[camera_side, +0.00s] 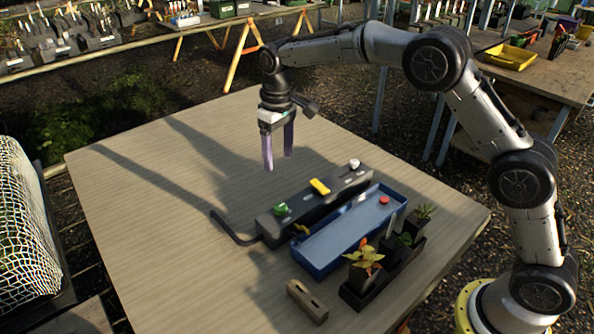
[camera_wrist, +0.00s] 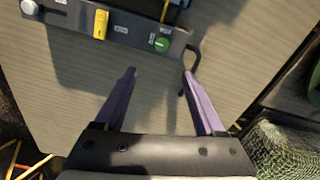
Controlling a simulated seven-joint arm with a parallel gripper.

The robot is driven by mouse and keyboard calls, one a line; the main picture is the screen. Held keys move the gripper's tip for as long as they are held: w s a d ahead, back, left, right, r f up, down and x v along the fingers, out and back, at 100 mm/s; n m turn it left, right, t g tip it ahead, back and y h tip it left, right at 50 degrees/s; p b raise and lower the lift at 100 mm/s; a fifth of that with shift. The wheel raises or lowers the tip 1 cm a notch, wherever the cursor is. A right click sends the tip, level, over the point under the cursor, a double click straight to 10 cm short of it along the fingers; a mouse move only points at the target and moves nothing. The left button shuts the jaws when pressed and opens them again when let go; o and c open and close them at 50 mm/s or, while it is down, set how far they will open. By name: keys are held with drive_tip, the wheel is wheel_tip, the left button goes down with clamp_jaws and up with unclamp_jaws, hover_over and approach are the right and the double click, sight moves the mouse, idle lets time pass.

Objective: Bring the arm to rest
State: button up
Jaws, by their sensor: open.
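My gripper (camera_side: 278,163) hangs above the wooden table (camera_side: 150,200), with its two purple fingers pointing down. It is empty, and in the wrist view its fingers (camera_wrist: 160,78) stand well apart with bare table between them. It is clear of the dark bar-shaped device (camera_side: 300,212), which lies in front of it. That device carries a green knob (camera_side: 281,209), a yellow piece (camera_side: 319,187) and a white knob (camera_side: 354,163). The wrist view shows the green knob (camera_wrist: 161,44), yellow piece (camera_wrist: 100,24) and white knob (camera_wrist: 29,7) beyond the fingertips.
A blue tray (camera_side: 322,262) holding a red round piece (camera_side: 384,200) lies beside the device. A black planter (camera_side: 361,298) with several small plants and a tan block (camera_side: 307,301) are near the front edge. The table's left and back are clear. A netted roll (camera_side: 25,235) stands left of the table.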

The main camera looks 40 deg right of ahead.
drive_tip(key=s+d+r+t, duration=0.1)
drive_tip(key=s+d+r, duration=0.1)
drive_tip(key=r, duration=0.4)
drive_tip(key=s+d+r+t, duration=0.1)
drive_tip(key=s+r, duration=0.1)
drive_tip(key=r, duration=0.4)
drive_tip(key=s+d+r+m+t, duration=0.1)
drive_tip(key=s+d+r, duration=0.1)
drive_tip(key=s+r, duration=0.3)
drive_tip(key=s+d+r+t, duration=0.1)
drive_tip(key=s+d+r, duration=0.1)
drive_tip(key=s, duration=0.5)
drive_tip(key=s+d+f+m+t, duration=0.1)
drive_tip(key=s+d+f, duration=0.1)
drive_tip(key=s, duration=1.2)
drive_tip(key=s+f, duration=0.6)
drive_tip(key=f, duration=0.2)
drive_tip(key=shift+s+d+f, duration=0.15)
drive_tip(key=shift+s+d, duration=0.15)
drive_tip(key=shift+s, duration=0.1)
